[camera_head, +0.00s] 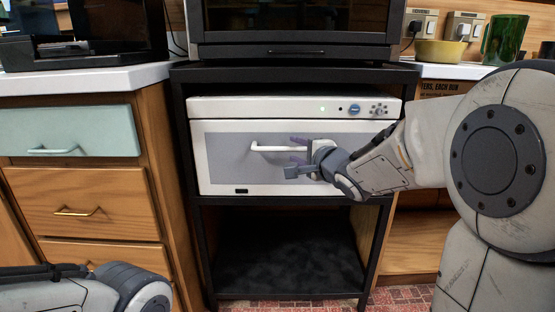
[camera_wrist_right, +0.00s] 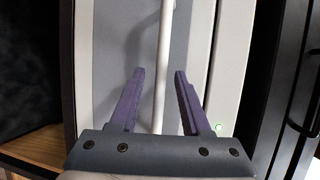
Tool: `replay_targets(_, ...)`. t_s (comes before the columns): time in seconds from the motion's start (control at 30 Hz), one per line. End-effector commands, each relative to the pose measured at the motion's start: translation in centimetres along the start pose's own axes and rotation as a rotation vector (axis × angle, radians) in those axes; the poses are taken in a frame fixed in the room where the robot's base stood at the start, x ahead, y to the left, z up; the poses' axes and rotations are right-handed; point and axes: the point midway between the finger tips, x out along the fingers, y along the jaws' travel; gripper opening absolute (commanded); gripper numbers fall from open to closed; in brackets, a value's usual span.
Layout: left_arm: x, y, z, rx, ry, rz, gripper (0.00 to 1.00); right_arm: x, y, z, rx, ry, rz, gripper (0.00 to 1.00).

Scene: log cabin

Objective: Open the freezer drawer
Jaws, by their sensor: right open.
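The freezer drawer (camera_head: 222,168) is the grey front panel of a white box-shaped unit on a black rack, and it looks shut. Its white bar handle (camera_head: 268,149) runs sideways across the panel. My right gripper (camera_head: 294,156) is at the handle's right part, open, with one finger above the bar and one below. In the right wrist view the handle (camera_wrist_right: 165,40) passes between the two purple fingers, with a gap on each side. My left arm shows at the lower left, but its gripper is out of view.
The black rack (camera_head: 188,215) has an open lower shelf below the unit. A dark oven (camera_head: 295,30) stands on top. Wooden drawers (camera_head: 85,215) are at left. A yellow bowl (camera_head: 440,51) and green cup (camera_head: 503,40) stand on the right counter.

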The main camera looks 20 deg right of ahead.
Motion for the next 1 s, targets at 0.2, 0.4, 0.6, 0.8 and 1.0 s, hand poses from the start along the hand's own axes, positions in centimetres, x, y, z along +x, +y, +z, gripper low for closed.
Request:
replay_targets(0.2,0.73,-0.05,0.04,0.0,0.0,0.0,0.5,1.29,0.02,0.01,0.001,0.0,0.0,0.47)
replay_targets(0.4,0.67,-0.05,0.04,0.0,0.0,0.0,0.5,1.29,-0.06,0.0,0.001,0.001,0.0,0.47)
replay_targets(0.6,0.67,-0.05,0.03,0.0,0.0,0.0,0.5,1.27,-0.05,-0.01,0.0,0.001,0.0,0.0)
replay_targets(0.8,0.67,-0.05,0.03,0.0,0.0,0.0,0.5,1.25,-0.04,-0.03,0.0,0.001,0.0,0.0)
replay_targets(1.0,0.67,-0.05,0.04,0.0,0.0,0.0,0.5,1.24,-0.03,-0.04,0.0,0.001,0.0,0.0)
